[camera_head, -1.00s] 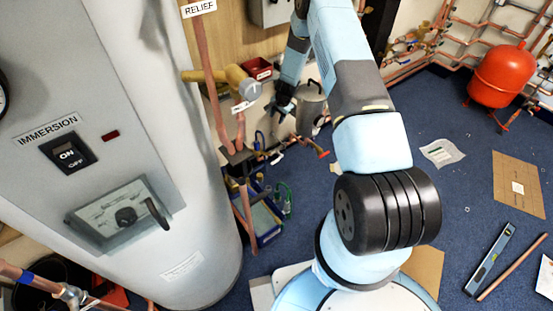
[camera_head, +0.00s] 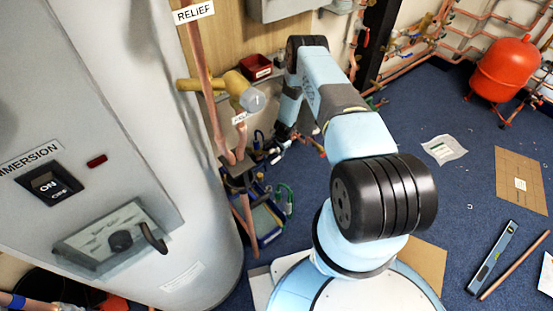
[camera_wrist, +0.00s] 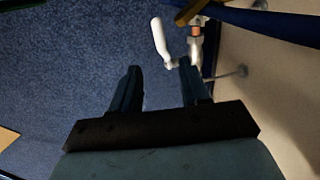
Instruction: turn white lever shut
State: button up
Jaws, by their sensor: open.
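The white lever (camera_wrist: 160,38) shows in the wrist view, just beyond and between my fingertips. It is joined at its lower end to a small metal valve body (camera_wrist: 190,55) with a copper-coloured section. My gripper (camera_wrist: 160,72) is open, its two dark fingers apart, with nothing between them. The right fingertip is close to the valve body; whether they touch I cannot tell.
The large white cylinder (camera_head: 200,245) stands at left, with a copper relief pipe (camera_head: 205,85) and brass valve (camera_head: 205,84) beside it. A blue crate (camera_head: 268,238) sits below the pipes. Blue carpet (camera_head: 400,120) is open to the right. A pale wall (camera_wrist: 270,90) is close on the wrist view's right.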

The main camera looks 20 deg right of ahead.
aim_at(277, 160)
jog(key=f, duration=0.3)
jog(key=w+f, duration=0.1)
jog(key=f, duration=0.3)
jog(key=w+f, duration=0.1)
jog(key=f, duration=0.2)
jog(key=shift+a+f, duration=0.2)
jog(key=shift+a, duration=0.2)
grip_shut()
dwell(0.4)
